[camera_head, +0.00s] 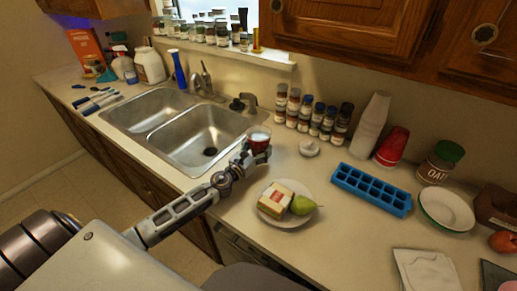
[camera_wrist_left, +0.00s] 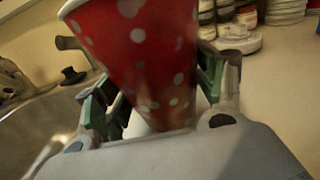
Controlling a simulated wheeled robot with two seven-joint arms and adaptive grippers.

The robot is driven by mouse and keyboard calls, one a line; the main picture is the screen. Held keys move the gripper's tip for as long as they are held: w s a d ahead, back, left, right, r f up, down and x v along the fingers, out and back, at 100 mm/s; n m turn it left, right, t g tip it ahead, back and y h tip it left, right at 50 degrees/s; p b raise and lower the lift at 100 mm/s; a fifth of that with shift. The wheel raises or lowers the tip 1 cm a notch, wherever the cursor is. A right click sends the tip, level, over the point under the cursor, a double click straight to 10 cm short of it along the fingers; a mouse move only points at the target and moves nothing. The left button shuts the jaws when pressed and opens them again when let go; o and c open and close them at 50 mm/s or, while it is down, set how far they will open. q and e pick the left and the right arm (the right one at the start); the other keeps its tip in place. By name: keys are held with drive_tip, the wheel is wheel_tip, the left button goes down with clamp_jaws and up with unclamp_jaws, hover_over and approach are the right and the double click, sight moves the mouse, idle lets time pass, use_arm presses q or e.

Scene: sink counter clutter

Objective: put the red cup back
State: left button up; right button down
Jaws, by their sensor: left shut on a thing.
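The red cup (camera_wrist_left: 135,50) with white dots fills the upper middle of the left wrist view. In the head view the red cup (camera_head: 258,140) is small, with its white rim up, at the right edge of the sink. My left gripper (camera_head: 247,157) is shut on it; its fingers lie on both sides of the cup in the left wrist view (camera_wrist_left: 160,100). The cup's underside and the counter beneath it are hidden by the gripper. My right gripper is not in view.
A plate (camera_head: 269,212) with a pear (camera_head: 303,205) and a wrapped block (camera_head: 275,203) is right of my arm. Spice jars (camera_head: 312,116), a blue ice tray (camera_head: 372,188) and an oat jar (camera_head: 440,161) stand farther right. The double sink (camera_head: 160,129) is left.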

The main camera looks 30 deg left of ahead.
use_arm(q)
drive_tip(key=shift+f+b, duration=0.4)
drive_tip(key=shift+f, duration=0.1)
drive_tip(key=o, duration=0.6)
drive_tip(key=shift+o, duration=0.5)
drive_tip(key=shift+f, duration=0.1)
drive_tip(key=shift+s+f, duration=0.1)
drive_tip(key=shift+r, duration=0.2)
